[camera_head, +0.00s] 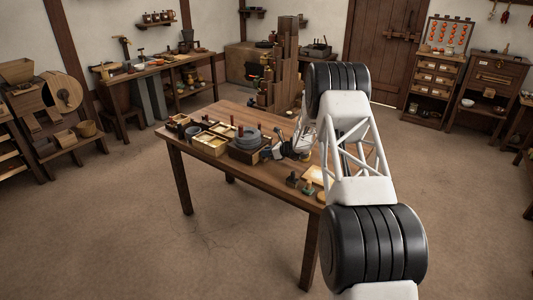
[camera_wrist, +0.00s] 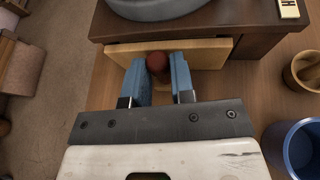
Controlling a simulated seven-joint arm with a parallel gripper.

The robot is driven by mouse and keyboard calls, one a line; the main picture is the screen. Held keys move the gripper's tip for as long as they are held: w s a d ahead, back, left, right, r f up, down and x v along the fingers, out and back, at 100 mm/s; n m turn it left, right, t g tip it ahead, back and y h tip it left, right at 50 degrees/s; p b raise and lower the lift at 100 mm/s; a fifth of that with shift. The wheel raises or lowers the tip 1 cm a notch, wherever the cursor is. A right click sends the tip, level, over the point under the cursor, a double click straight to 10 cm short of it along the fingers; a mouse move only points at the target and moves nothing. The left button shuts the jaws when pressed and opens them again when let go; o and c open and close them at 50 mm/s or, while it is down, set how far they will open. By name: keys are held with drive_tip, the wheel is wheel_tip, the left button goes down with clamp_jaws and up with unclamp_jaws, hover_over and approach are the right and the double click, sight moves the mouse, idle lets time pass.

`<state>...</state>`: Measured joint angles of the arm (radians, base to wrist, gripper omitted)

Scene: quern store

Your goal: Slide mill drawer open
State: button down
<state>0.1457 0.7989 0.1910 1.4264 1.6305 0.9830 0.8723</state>
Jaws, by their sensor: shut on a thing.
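The mill (camera_head: 246,146) stands on the wooden table, a grey round stone on a dark wooden box. In the wrist view its grey stone (camera_wrist: 158,6) and dark box (camera_wrist: 262,16) fill the top. The mill drawer's light wooden front (camera_wrist: 208,50) is at the box's face and looks slightly tilted against it. Its round red-brown knob (camera_wrist: 158,65) sits between the blue fingers of my gripper (camera_wrist: 160,75). My gripper is shut on the knob. How far the drawer stands out of the box is hard to tell. In the head view my gripper (camera_head: 272,153) is beside the mill.
A wooden bowl (camera_wrist: 303,70) and a blue cup (camera_wrist: 295,148) stand to the right in the wrist view. On the table (camera_head: 252,177) a divided tray (camera_head: 210,141) is left of the mill, and small dark-green stamps (camera_head: 292,179) stand near the front edge.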

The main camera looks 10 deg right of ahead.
drive_tip(key=s+d, duration=0.6)
drive_tip(key=shift+s+d, duration=0.2)
drive_tip(key=shift+d, duration=0.05)
drive_tip(key=c, duration=1)
unclamp_jaws()
drive_tip(key=shift+o, duration=0.2)
drive_tip(key=shift+v, duration=3.85)
drive_tip(key=shift+r, duration=0.1)
